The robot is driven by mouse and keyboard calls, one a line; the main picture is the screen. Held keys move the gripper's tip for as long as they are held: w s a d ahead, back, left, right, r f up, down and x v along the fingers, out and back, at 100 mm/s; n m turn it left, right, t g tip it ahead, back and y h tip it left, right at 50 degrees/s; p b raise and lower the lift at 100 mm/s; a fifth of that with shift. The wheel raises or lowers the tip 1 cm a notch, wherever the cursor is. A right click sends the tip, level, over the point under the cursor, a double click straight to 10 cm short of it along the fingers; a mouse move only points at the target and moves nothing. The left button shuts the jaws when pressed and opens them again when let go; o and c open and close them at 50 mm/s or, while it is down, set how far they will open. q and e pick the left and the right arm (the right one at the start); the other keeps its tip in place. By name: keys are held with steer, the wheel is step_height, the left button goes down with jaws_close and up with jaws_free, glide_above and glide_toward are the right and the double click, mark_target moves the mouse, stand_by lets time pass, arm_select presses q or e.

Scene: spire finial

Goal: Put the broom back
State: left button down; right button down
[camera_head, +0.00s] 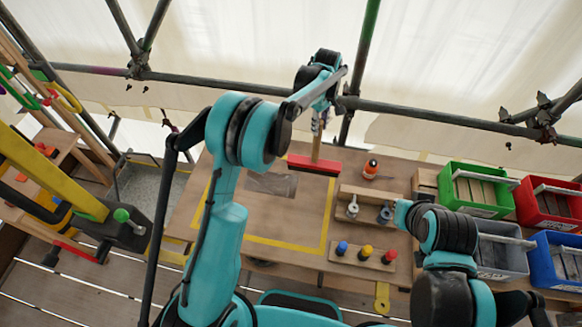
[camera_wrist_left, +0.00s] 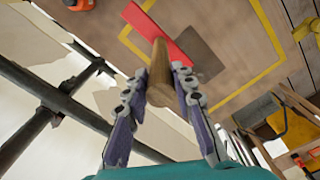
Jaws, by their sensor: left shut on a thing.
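The broom has a red head (camera_head: 314,165) and a short wooden handle. My left gripper (camera_head: 317,122) is shut on the broom's handle, which also shows between its fingers in the left wrist view (camera_wrist_left: 160,75). In the head view the broom head is over the back part of the wooden table (camera_head: 300,205), with the handle rising toward the gripper. I cannot tell whether the head touches the table. In the left wrist view the red head (camera_wrist_left: 158,32) lies beyond the fingers. My right arm shows at the lower right, but its gripper is not seen.
A yellow outline (camera_head: 327,215) and a grey patch (camera_head: 272,184) mark the table. An orange bottle (camera_head: 371,168), a wooden holder (camera_head: 365,205) and a rack with coloured knobs (camera_head: 364,254) stand right. Green (camera_head: 474,188) and red (camera_head: 545,200) bins stand farther right. Scaffold pipes (camera_head: 430,116) run behind.

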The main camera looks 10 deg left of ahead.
arm_select(q)
steer(key=w+a+f+p, duration=0.2)
steer(key=w+a+f, duration=0.2)
steer(key=a+f, duration=0.5)
step_height(320, 180, down, 2)
steer(key=shift+w+a+f, duration=0.15)
steer(key=shift+w+a, duration=0.05)
steer(key=c, duration=1.7)
jaws_free()
steer(key=shift+f, duration=0.1)
steer(key=o, duration=0.4)
steer(key=shift+o, duration=0.2)
